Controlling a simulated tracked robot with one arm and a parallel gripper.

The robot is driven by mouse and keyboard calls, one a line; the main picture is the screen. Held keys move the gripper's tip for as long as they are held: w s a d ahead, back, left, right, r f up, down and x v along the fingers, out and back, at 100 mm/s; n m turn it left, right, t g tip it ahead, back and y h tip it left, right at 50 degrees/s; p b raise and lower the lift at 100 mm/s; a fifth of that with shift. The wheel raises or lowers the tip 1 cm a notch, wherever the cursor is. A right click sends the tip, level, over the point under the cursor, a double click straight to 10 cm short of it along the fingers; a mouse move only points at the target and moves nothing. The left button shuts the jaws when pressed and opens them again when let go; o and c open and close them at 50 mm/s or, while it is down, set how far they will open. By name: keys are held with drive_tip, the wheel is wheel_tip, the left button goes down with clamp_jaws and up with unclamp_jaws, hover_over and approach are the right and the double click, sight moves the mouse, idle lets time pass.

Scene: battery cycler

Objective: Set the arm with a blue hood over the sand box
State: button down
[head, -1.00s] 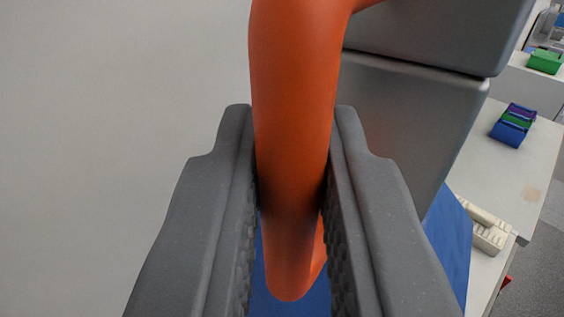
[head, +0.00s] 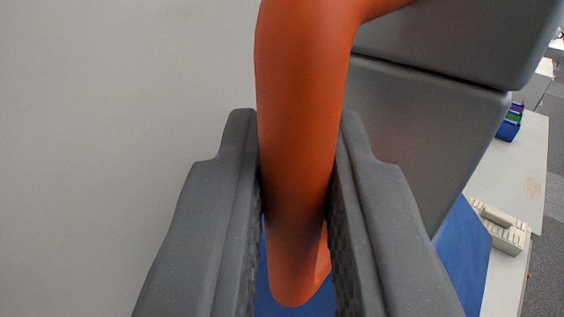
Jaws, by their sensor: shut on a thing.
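My gripper (head: 297,215) is in the lower middle of the head view. Its two grey jaws are shut on an orange tube-like arm (head: 302,95), one jaw on each side. The tube runs from the top edge down between the jaws, and a branch of it goes off to the upper right. Its rounded lower end shows below the grip. A blue surface (head: 467,255) lies behind and below the jaws; I cannot tell whether it is the hood or a mat. I cannot make out a sand box.
Large grey stacked cabinets (head: 425,125) stand close behind the tube on the right. A pale wall (head: 120,120) fills the left. At right, a white table (head: 505,175) holds blue, green and purple bins (head: 511,121) and a cream slotted block (head: 500,230).

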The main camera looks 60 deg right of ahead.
drive_tip(key=shift+w+r, duration=0.15)
drive_tip(key=shift+r, duration=0.3)
drive_tip(key=c, duration=1.5)
unclamp_jaws()
drive_tip(key=shift+w+f, duration=0.2)
drive_tip(key=shift+w, duration=0.15)
drive_tip(key=shift+w+f, duration=0.1)
drive_tip(key=shift+f, duration=0.1)
drive_tip(key=shift+a, duration=0.1)
drive_tip(key=b+v, duration=0.1)
drive_tip(key=v, duration=1.2)
drive_tip(key=shift+a+b, duration=0.25)
drive_tip(key=shift+b, duration=0.15)
